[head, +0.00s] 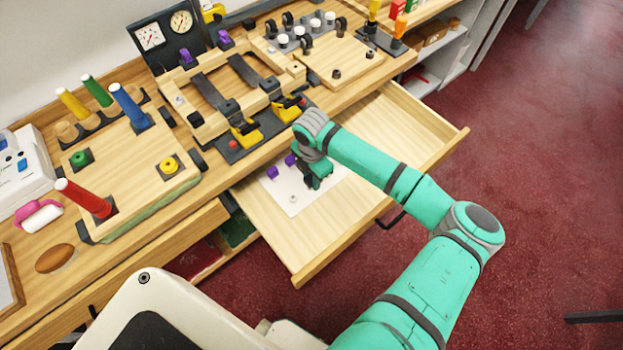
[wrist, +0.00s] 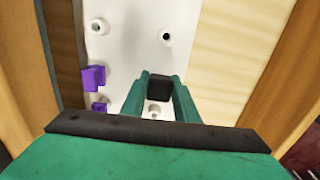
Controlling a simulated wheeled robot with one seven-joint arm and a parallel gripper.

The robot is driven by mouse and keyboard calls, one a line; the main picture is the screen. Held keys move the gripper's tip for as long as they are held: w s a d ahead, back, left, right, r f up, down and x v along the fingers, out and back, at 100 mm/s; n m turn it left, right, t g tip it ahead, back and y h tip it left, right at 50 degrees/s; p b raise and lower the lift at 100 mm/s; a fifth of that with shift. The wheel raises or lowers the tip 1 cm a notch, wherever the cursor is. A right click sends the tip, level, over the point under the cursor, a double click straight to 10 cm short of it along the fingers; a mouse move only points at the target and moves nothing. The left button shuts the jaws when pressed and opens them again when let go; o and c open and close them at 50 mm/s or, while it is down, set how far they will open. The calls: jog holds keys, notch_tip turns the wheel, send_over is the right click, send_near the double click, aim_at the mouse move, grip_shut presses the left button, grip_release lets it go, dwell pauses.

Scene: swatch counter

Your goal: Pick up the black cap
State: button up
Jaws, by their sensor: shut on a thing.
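My gripper (head: 318,181) reaches down into the open drawer (head: 385,125), over a white plate (head: 297,201). In the wrist view my gripper (wrist: 160,84) is shut on a small black cap (wrist: 160,91), which sits between the two green fingertips. The plate (wrist: 130,55) lies below the cap in that view. A round pale ring (wrist: 154,110) shows on the plate just beneath the fingers. In the head view the cap is hidden by my gripper. Whether the cap still touches the plate I cannot tell.
Two purple pieces (wrist: 93,77) stand on the plate's left side. The plate also has a dark hole (wrist: 166,37) and a white ring (wrist: 97,26). The counter behind holds a wooden frame with yellow clamps (head: 247,135). The drawer's right part is bare.

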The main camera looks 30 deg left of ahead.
notch_tip(320, 180, up, 2)
jog(key=shift+r, duration=0.1)
jog(key=s+d+r, duration=0.9)
jog(key=s+r, duration=0.1)
jog(key=shift+s, duration=0.35)
